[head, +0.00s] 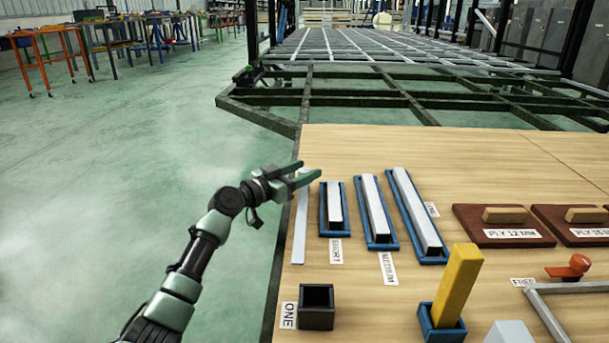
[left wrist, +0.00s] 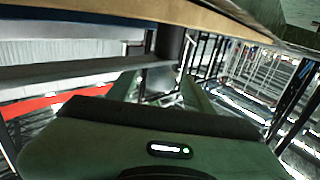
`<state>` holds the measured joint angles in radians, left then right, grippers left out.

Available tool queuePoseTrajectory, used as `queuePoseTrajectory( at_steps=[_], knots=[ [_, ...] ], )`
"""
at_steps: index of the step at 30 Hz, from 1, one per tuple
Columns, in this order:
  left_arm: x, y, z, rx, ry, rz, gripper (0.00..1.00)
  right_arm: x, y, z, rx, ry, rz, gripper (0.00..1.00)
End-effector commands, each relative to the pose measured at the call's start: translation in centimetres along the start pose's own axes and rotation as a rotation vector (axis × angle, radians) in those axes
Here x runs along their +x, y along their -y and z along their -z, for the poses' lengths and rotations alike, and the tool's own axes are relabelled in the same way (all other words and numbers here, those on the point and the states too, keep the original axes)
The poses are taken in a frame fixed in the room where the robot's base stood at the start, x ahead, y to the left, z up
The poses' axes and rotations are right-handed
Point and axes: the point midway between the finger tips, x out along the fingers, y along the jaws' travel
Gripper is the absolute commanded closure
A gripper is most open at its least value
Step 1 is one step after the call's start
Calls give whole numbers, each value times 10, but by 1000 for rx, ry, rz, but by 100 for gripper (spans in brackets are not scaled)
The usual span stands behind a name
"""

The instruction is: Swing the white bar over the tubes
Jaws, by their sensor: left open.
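The white bar (head: 299,228) is a thin flat strip along the left edge of the wooden table, left of the tubes. Three pale square tubes lie in blue trays: the short tube (head: 335,204), the medium tube (head: 375,207) and the long tube (head: 415,210). My left gripper (head: 309,172) is open at the far end of the white bar, and its fingers hide that end. I cannot tell whether they are around the bar or above it. Its green body and fingers (left wrist: 160,85) also show in the left wrist view. My right gripper is not in view.
A black box (head: 317,307) labelled ONE stands near the front left edge. A yellow block (head: 458,285) stands upright in a blue holder. Brown ply boards (head: 497,232) lie at right. The trailer frame (head: 390,92) is behind the table; the green floor at left is open.

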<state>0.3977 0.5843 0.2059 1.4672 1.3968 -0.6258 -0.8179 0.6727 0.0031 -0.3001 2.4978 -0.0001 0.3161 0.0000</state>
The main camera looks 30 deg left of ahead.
Motion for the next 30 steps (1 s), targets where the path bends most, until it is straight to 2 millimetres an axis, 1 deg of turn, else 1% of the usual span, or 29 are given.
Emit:
queuePoseTrajectory(
  at_steps=[3,10,11,12,14,15,16,30],
  knots=[
    [4,0,0,0,1,1,48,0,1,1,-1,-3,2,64],
    [5,0,0,0,1,1,48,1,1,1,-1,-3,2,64],
    [5,0,0,0,1,1,57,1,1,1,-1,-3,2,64],
    [5,0,0,0,1,0,68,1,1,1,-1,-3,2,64],
    [4,0,0,0,1,0,85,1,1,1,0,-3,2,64],
    [4,0,0,0,1,1,96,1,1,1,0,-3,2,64],
    [4,0,0,0,1,0,100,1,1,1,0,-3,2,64],
    [4,0,0,1,1,1,100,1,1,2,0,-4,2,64]
  ],
)
